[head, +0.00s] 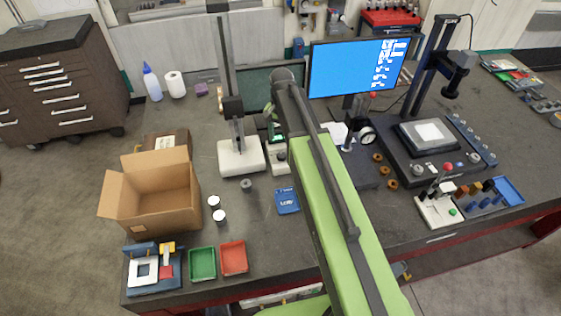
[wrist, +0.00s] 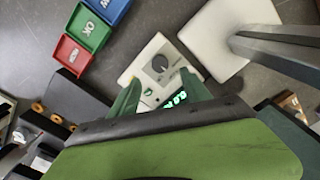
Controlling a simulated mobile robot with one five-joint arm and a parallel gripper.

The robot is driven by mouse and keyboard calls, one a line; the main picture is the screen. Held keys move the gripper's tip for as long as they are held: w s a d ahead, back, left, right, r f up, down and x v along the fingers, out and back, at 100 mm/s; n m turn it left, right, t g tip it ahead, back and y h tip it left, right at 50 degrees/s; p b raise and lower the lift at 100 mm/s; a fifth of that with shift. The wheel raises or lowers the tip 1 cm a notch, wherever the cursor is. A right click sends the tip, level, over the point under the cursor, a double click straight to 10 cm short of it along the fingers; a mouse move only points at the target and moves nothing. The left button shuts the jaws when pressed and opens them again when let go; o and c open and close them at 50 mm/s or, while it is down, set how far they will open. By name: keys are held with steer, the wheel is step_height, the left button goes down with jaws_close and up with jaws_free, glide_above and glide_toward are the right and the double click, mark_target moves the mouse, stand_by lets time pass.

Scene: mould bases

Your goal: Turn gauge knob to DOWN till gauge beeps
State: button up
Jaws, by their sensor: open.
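The gauge is a small white box (wrist: 145,70) with a dark round knob (wrist: 160,64) on its top in the wrist view. A lit green display (wrist: 172,101) sits below the knob, partly covered by my gripper. In the head view the gauge box (head: 279,158) stands at the middle of the bench, partly behind my arm. My gripper (wrist: 160,77) is open above the gauge, its two green fingers on either side of the display. The knob lies just beyond the fingertips, with nothing gripping it. The knob's markings are too small to read.
A white-based stand (head: 240,155) stands close beside the gauge. Blue (wrist: 107,8), green (wrist: 88,27) and red (wrist: 73,56) trays lie in a row nearby. A cardboard box (head: 152,205) stands left.

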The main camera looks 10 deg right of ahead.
mark_target(281, 155)
step_height(281, 155, down, 9)
steer(key=b, duration=0.7)
steer(key=shift+f+b, duration=0.1)
steer(key=shift+b, duration=0.2)
